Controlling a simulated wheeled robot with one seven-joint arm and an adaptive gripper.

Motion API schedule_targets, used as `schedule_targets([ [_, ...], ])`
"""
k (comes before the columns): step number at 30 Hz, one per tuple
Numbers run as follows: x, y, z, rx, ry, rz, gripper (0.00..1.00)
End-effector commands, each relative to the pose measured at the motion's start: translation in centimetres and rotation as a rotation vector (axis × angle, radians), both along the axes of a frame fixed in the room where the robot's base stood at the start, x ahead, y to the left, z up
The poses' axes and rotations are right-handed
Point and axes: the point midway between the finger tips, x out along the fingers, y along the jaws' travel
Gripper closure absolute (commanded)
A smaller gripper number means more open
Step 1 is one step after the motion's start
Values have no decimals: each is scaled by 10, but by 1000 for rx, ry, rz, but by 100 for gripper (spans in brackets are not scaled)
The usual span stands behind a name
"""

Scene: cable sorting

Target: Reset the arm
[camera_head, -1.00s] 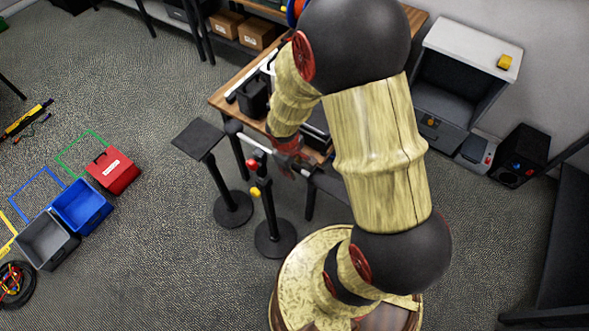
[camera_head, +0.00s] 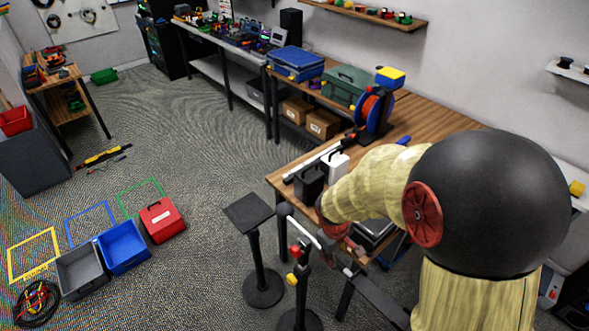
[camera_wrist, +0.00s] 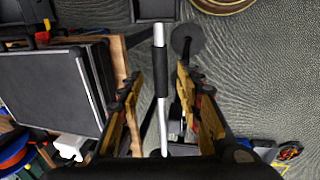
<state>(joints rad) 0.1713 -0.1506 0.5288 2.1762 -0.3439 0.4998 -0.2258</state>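My arm (camera_head: 380,180) reaches across the right side of the head view, bent down beside the wooden table. My gripper (camera_wrist: 159,75) is open in the wrist view, its two toothed fingers apart. A silver rod with a black grip (camera_wrist: 161,75) shows between the fingers, with gaps on both sides; I see no contact. In the head view the fingers are small and partly hidden by the arm.
The wooden table (camera_head: 440,115) carries a black-and-silver case (camera_wrist: 50,88) near my gripper. A stand with a flat black top (camera_head: 250,212) is close by. Blue (camera_head: 122,248), grey (camera_head: 82,272) and red (camera_head: 162,220) boxes sit on the floor at left. Open carpet lies between.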

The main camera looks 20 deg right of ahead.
Motion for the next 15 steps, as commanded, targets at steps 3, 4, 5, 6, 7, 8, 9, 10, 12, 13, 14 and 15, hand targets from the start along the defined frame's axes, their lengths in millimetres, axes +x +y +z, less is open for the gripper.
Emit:
schedule_targets([
  [3,0,0,0,0,-1,-4,65],
  [4,-1,0,0,0,2,-11,65],
  [5,-3,0,0,0,9,-22,65],
  [6,-8,0,-1,4,24,-43,65],
  [7,-14,1,-2,8,37,-62,65],
  [8,-21,3,-4,12,55,-81,65],
  [9,-31,5,-2,19,75,-116,65],
  [10,-37,7,4,27,82,-150,65],
  [12,-48,14,21,42,75,-219,65],
  [13,-51,18,28,48,69,-240,65],
  [14,-54,21,35,55,60,-258,65],
  [15,-57,26,43,64,47,-283,65],
])
